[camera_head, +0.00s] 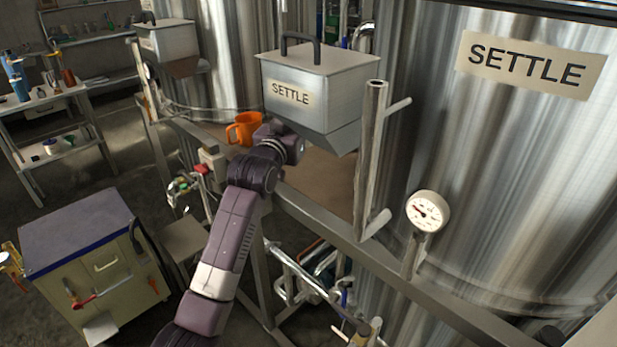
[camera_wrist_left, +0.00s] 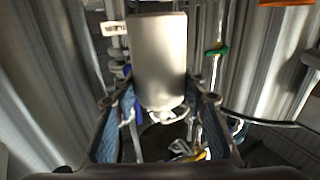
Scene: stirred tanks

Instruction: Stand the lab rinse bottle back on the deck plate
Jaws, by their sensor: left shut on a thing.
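The lab rinse bottle (camera_wrist_left: 158,55) shows in the left wrist view as a pale, smooth cylinder between the fingers of my left gripper (camera_wrist_left: 160,103). The gripper is shut on it. In the head view my left arm reaches up from the bottom to the deck plate (camera_head: 322,180), a brown surface behind a metal rail. There the wrist ends by the grey SETTLE box, and I cannot make out the fingers or the bottle. Whether the bottle touches the deck plate cannot be told. My right gripper is in neither view.
An orange jug (camera_head: 245,128) stands on the deck just left of my wrist. The lidded SETTLE box (camera_head: 312,95) hangs close on the right, with a vertical pipe (camera_head: 372,150) beside it. A pressure gauge (camera_head: 427,212) stands further right. Large steel tanks rise behind.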

